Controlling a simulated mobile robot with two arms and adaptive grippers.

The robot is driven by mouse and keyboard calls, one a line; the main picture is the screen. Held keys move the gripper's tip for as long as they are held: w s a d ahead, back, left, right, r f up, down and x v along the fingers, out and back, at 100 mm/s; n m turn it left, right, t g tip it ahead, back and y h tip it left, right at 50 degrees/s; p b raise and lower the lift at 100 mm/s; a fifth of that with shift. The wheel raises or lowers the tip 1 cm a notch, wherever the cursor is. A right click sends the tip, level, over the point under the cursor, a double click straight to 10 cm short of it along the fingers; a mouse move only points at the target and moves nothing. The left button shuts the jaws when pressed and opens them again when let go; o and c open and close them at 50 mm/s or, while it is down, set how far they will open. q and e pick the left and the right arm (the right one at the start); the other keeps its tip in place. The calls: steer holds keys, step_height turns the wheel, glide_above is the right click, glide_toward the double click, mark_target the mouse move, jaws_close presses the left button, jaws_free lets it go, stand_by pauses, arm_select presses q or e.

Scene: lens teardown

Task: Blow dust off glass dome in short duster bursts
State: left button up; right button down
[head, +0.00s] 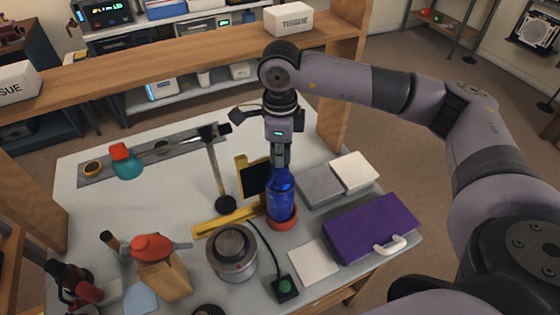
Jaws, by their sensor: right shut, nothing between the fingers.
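My right gripper (281,160) points straight down above a blue bottle (281,196), its fingers shut with nothing between them. The fingertips are at or just over the bottle's neck; whether they touch it I cannot tell. The bottle stands upright in a red-orange ring holder on the worktable. A round grey metal housing (232,250) with a dark circular top sits front left of the bottle; it may carry the glass dome, but I cannot make out glass clearly. A red-orange bulb (152,247) with a grey nozzle, possibly the duster, rests on a tan block. My left gripper is out of view.
A yellow frame (246,175) is close beside the bottle. A purple case (370,228) lies right. A green-button box (285,288) is in front.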

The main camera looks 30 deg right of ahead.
stand_by(0.4)
steer(key=shift+r+p, duration=0.55)
steer(key=shift+r, duration=0.9)
stand_by(2.6)
steer(key=shift+f+b, duration=1.55)
steer(key=shift+b, duration=0.05)
steer(key=shift+r, duration=0.15)
steer(key=shift+r+p, duration=0.7)
steer(key=shift+r, duration=0.75)
stand_by(0.3)
